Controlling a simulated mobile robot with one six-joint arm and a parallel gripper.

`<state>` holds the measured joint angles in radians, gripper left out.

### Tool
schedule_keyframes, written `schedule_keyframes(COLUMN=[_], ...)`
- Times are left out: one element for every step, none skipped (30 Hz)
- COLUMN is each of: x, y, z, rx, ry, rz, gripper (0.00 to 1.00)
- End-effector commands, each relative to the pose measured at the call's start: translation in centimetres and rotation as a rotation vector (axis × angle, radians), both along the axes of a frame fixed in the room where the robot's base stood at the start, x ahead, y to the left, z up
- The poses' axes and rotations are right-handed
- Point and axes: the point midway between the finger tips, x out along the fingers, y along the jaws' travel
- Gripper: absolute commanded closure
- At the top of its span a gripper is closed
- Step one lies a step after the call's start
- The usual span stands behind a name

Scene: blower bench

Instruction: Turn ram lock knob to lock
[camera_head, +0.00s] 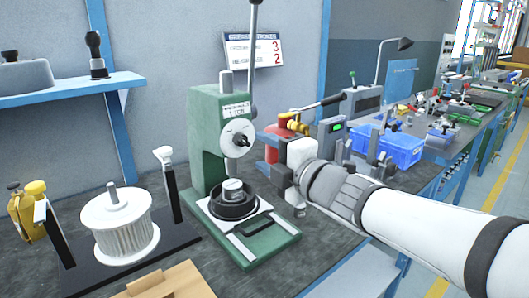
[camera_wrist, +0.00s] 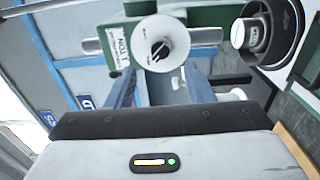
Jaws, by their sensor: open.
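The green press (camera_head: 205,140) stands on the bench in the middle of the head view. Its ram lock knob is a small black knob (camera_head: 241,140) on a round white dial on the press head. In the wrist view the knob (camera_wrist: 160,48) sits at the dial's centre, its grip tilted. My gripper (camera_head: 262,153) is just right of the dial. Its two blue fingers are apart with nothing between them. In the wrist view the fingertips (camera_wrist: 160,82) point toward the dial, with the knob between their lines but apart from them.
A black ring holder with a metal cup (camera_head: 234,194) sits on the press base. A tall lever (camera_head: 254,50) rises above the press. A white ribbed rotor (camera_head: 118,225) stands at left.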

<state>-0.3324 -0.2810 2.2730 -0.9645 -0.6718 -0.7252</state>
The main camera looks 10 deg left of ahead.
Motion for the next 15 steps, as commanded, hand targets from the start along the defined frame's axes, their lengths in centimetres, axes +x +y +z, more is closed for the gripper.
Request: schedule_keyframes(x=[0.5,0.8,1.3,1.6,2.0,2.4,2.6,3.0,3.3,3.5,3.7,3.9,4.0,4.1,4.2], y=[0.7,1.0,1.6,1.9,2.3,2.8,3.2,3.5,3.8,4.1,4.3,4.6,4.7,4.8,4.9], z=[-0.1,-0.2,-0.2,-0.2,-0.2,-0.2,-0.2,-0.2,-0.1,-0.1,-0.1,-0.1,-0.1,-0.1,-0.1], rx=[0.001,-0.001,-0.001,0.000,-0.001,-0.002,-0.002,0.000,0.000,-0.001,-0.001,-0.001,-0.002,-0.002,-0.001], ry=[0.001,0.002,0.003,0.004,0.003,0.003,0.004,0.004,0.004,0.003,0.003,0.003,0.004,0.004,0.003], rz=[0.002,0.002,0.002,0.001,0.001,0.001,0.000,-0.001,-0.001,-0.001,-0.001,-0.001,-0.002,-0.003,-0.004], gripper=[0.52,0.52,0.52,0.52,0.52,0.52,0.52,0.52,0.52,0.52,0.52,0.52,0.52,0.52,0.52])
